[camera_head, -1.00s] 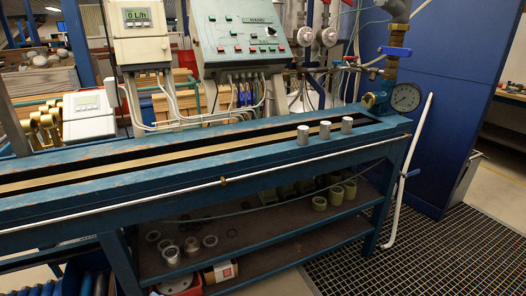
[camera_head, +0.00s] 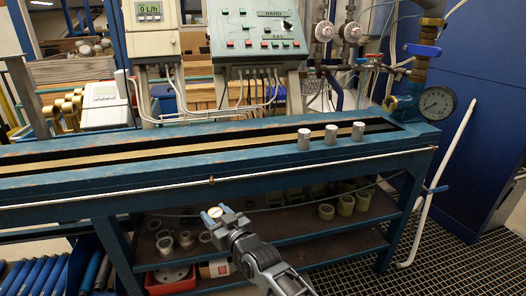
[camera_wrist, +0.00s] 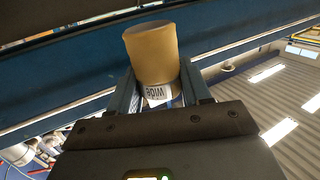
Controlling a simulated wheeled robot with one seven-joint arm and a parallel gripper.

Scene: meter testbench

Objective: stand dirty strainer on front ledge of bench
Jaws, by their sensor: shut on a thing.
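My gripper (camera_head: 214,213) is in front of the bench (camera_head: 130,201), lower in the picture than its front edge, over the shelf area. In the wrist view my gripper (camera_wrist: 160,98) is shut on a tan cylinder (camera_wrist: 152,52), which I take to be the dirty strainer. It has a white label with dark lettering, upside down in this view, near the fingers. In the head view the held thing is small and its detail is unclear.
The ledge left of the grey cylinders is clear. A pressure gauge (camera_head: 437,104) and a blue-handled valve (camera_head: 422,50) stand at the bench's right end. The lower shelf holds several rings (camera_head: 186,238) and pale cylinders (camera_head: 345,205). A green control panel (camera_head: 262,32) rises behind.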

